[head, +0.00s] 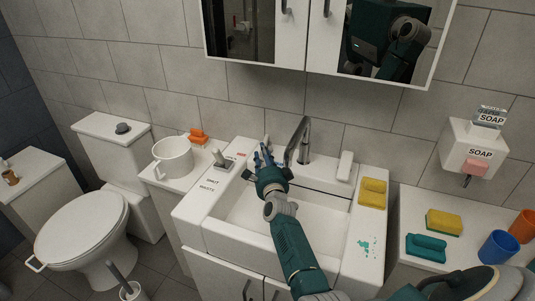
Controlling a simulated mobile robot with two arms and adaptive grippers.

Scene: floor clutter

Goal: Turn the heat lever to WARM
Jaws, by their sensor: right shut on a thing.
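A white sink (245,212) with a chrome faucet (301,138) stands against the tiled wall. My right gripper (264,156) is at the sink's back edge, just left of the faucet. Its fingers are shut on a small part there, which looks like the heat lever. The fingers hide most of it, so I cannot tell its setting. A matching white lever (345,165) stands upright right of the faucet. A grey lever (221,160) stands on the sink's left ledge, near the printed words and a small red mark. My left gripper is not in view.
A mirror cabinet (320,78) hangs above the sink. A white pot (173,157) and toilet (85,228) stand left. A yellow sponge (372,193) lies on the right ledge. Sponges, a blue cup (498,246) and an orange cup (524,225) crowd the right counter, below a soap dispenser (473,150).

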